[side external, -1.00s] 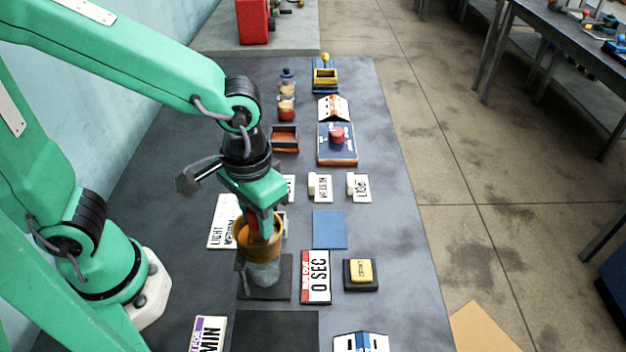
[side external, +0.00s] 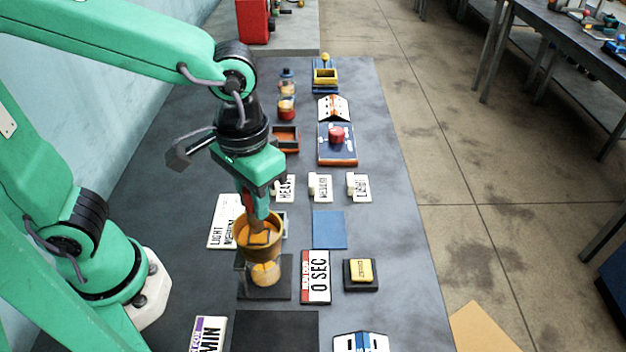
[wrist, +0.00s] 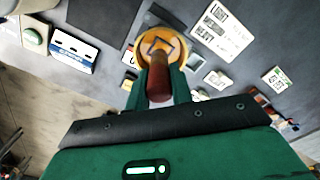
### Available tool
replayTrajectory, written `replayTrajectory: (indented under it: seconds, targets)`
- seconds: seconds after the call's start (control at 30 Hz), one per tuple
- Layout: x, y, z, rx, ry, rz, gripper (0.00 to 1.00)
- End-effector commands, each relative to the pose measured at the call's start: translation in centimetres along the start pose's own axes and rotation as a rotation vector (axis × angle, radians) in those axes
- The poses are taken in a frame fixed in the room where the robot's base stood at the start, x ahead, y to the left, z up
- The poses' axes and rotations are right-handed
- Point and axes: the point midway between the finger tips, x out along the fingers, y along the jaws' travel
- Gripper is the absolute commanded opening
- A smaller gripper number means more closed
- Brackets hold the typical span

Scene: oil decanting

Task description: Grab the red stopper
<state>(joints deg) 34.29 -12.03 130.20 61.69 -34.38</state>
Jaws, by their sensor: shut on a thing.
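My gripper (side external: 256,208) is shut on the red stopper (side external: 248,203), above the mouth of an orange funnel-like cup (side external: 262,252). In the wrist view my gripper (wrist: 160,78) holds the dark red, rounded stopper (wrist: 158,76) between its fingers. The cup (wrist: 183,44) shows just beyond it, with a dark angular outline inside. The lower end of the stopper is hard to make out. Below the cup, a clear vessel (side external: 265,273) with yellow-orange contents stands on a dark plate (side external: 284,292).
A white and red "0 SEC" card (side external: 316,277) and a yellow button on a black base (side external: 361,271) lie right of the cup. A red knob (side external: 337,134) sits on a blue box. The blue square (side external: 329,230) is bare.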

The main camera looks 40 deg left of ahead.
Motion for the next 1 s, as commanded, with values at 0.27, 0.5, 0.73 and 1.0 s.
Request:
replayTrajectory:
  seconds: [0.27,0.5,0.73,1.0]
  targets:
    - [-2.2,1.7,3.5,0.009,0.001,0.002,0.0]
    - [-4.2,3.1,6.7,0.009,0.0,0.001,0.0]
    - [-5.7,4.2,8.9,0.006,-0.001,0.001,0.0]
    - [-6.6,4.8,10.2,0.003,-0.001,0.0,0.0]
